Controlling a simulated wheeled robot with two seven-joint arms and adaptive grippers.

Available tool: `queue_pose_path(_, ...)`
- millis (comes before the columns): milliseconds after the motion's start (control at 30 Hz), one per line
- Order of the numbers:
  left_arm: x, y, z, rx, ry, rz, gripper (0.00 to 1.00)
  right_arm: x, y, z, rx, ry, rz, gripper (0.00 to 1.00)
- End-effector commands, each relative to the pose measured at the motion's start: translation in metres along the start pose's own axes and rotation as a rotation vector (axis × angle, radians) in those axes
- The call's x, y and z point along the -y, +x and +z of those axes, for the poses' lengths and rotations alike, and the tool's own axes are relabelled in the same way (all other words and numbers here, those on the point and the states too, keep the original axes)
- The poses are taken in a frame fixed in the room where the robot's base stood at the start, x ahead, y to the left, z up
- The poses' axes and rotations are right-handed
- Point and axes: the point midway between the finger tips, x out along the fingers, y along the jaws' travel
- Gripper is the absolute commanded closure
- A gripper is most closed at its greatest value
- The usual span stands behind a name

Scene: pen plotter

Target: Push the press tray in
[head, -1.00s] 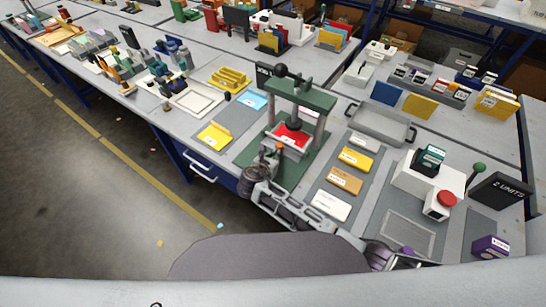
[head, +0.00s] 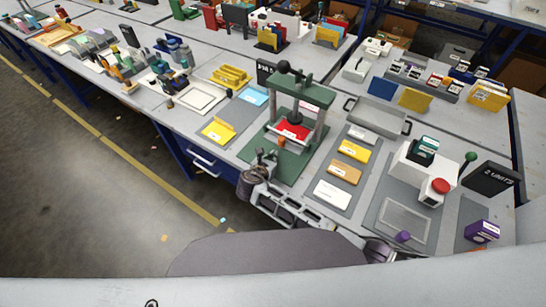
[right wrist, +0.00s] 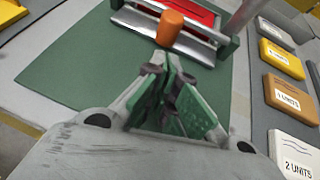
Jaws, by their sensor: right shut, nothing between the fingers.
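The green press (head: 305,92) stands on its green base plate on the bench. Its metal tray (right wrist: 205,50), with a red inset (head: 293,129), lies between the posts under the press head. An orange knob (head: 281,142) is on the tray's near side and also shows in the right wrist view (right wrist: 170,27). My right gripper (head: 267,156) is shut and empty, in front of the knob above the base plate. In the right wrist view its fingertips (right wrist: 160,62) point at the knob with a small gap. My left gripper is not in view.
Right of the press lie white, yellow and orange cards (head: 344,171) on a grey strip. A grey handled tray (head: 378,116) is behind them. A white device with a red button (head: 439,187) stands farther right. A yellow pad (head: 218,131) lies left of the press.

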Motion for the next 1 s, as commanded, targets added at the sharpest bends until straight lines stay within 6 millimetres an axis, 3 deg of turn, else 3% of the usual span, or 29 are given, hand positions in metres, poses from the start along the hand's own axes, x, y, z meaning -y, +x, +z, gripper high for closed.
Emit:
queue_pose_path(267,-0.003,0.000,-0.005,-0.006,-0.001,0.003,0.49,0.000,-0.020,0.000,0.000,0.001,0.002,1.00)
queue_pose_path(700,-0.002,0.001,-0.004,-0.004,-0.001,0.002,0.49,-0.001,-0.075,-0.001,0.000,0.001,0.002,1.00)
queue_pose_path(1000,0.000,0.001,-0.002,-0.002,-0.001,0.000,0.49,0.000,-0.089,0.000,0.000,0.000,0.001,1.00)
